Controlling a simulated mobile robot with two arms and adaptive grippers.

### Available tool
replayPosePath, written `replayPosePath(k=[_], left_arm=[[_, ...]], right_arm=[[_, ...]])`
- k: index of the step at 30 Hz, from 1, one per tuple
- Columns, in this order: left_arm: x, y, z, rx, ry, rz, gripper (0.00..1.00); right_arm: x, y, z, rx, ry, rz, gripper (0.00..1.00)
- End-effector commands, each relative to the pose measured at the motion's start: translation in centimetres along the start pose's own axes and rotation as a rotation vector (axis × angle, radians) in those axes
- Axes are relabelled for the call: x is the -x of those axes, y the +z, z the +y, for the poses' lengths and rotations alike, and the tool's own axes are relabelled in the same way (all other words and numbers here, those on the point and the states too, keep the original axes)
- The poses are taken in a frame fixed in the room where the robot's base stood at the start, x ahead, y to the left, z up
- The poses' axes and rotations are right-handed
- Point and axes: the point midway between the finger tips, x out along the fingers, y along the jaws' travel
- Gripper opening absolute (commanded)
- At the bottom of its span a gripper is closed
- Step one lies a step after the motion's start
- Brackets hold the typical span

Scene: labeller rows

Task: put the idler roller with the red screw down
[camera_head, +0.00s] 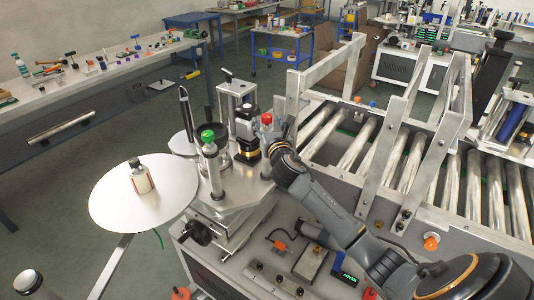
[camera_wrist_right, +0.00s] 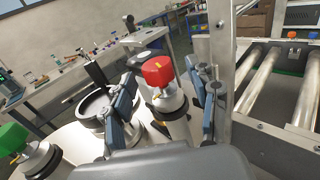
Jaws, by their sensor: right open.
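The idler roller with the red screw shows in the head view (camera_head: 266,119) as a red knob on a pale cylinder, at the right part of the labeller's metal plate. In the right wrist view the same roller (camera_wrist_right: 168,92) stands between the two fingers of my right gripper (camera_wrist_right: 168,108), with gaps on both sides. My right gripper also shows in the head view (camera_head: 272,138), open around the roller. The roller's foot is hidden, so I cannot tell how it meets the plate. My left gripper is not in view.
A roller with a green screw (camera_head: 209,160) stands to the left on the plate. A round disc (camera_head: 115,200) with a small bottle (camera_head: 141,177) is further left. The conveyor (camera_head: 395,150) and its metal frame posts (camera_head: 293,95) stand close on the right.

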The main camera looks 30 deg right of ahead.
Motion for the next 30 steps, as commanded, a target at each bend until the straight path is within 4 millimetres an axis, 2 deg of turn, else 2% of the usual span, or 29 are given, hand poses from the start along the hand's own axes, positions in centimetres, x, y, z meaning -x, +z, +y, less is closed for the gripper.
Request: replayPosePath(k=[4, 13, 14, 22, 30], left_arm=[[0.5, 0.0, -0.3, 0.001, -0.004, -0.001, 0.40], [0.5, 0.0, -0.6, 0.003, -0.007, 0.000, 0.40], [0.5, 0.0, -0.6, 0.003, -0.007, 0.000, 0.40], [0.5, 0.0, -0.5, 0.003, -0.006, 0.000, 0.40], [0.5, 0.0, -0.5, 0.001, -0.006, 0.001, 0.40]], right_arm=[[-1.6, 0.1, 0.0, -0.001, -0.002, 0.001, 0.59], [-2.0, 0.0, 0.0, 0.000, 0.000, 0.000, 0.59], [-2.0, 0.0, 0.0, 0.000, 0.000, 0.000, 0.57], [-2.0, 0.0, 0.0, 0.000, 0.000, 0.000, 0.02], [-2.0, 0.1, 0.0, 0.000, 0.000, -0.003, 0.00]])
